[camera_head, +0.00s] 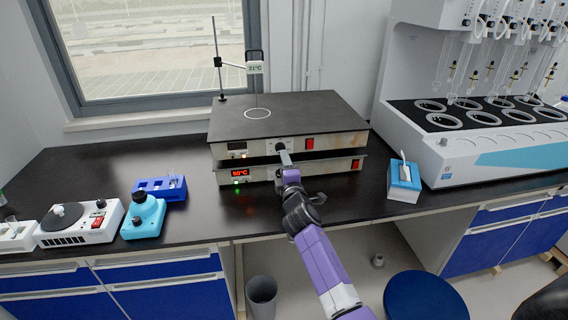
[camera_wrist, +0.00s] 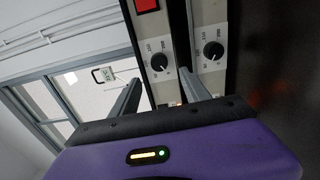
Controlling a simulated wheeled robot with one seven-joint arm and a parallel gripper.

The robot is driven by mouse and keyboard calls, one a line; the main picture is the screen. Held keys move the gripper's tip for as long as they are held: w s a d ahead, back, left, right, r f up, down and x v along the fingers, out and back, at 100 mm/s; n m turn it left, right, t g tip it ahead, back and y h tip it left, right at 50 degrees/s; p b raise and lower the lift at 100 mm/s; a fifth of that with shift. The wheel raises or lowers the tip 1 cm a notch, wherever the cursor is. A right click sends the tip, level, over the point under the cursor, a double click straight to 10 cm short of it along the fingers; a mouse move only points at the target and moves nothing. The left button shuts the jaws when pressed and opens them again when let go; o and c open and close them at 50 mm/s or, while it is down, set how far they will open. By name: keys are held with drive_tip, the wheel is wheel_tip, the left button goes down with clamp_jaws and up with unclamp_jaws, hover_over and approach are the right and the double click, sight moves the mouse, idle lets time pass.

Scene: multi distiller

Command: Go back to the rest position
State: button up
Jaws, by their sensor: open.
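My gripper (camera_head: 285,157) is open and empty in front of two stacked hot plates. In the head view its fingers cover part of the front panels. The upper plate (camera_head: 325,112) has a dark flat top with a white ring. The lower plate's red display (camera_head: 240,172) reads 50°C, with a green light below it. In the turned wrist view, my gripper (camera_wrist: 160,88) has its fingers apart near the control panels. One black dial (camera_wrist: 159,62) appears between the fingers and another dial (camera_wrist: 213,51) to the right. Whether a finger touches a panel cannot be told.
A thermometer display (camera_head: 254,66) hangs on a stand behind the plates. A blue-and-white box (camera_head: 404,184) stands right, beside a large white glassware unit (camera_head: 500,165). A blue rack (camera_head: 160,188), a teal device (camera_head: 143,215) and a white device (camera_head: 85,230) stand left. A blue stool (camera_head: 425,297) is below.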

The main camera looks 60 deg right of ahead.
idle(0.5)
wheel_tip(320, 180, up, 4)
drive_tip(key=a+m+t, duration=0.2)
drive_tip(key=m, duration=0.1)
drive_tip(key=s+a+f+m+t+y, duration=0.15)
drive_tip(key=s+a, duration=0.25)
drive_tip(key=a, duration=0.5)
drive_tip(key=s+a+f+m+t+y, duration=0.1)
drive_tip(key=s+a+m+y, duration=0.15)
drive_tip(key=a, duration=0.65)
drive_tip(key=s+a+f+m+t+y, duration=0.1)
drive_tip(key=s+a+f+y, duration=0.1)
drive_tip(key=s+a, duration=0.45)
drive_tip(key=s+a+g+y, duration=0.2)
drive_tip(key=s+a+y, duration=0.5)
drive_tip(key=s+a, duration=1.3)
drive_tip(key=shift+s+a+r+y, duration=0.25)
drive_tip(key=shift+s+y, duration=0.15)
drive_tip(key=shift+s, duration=0.6)
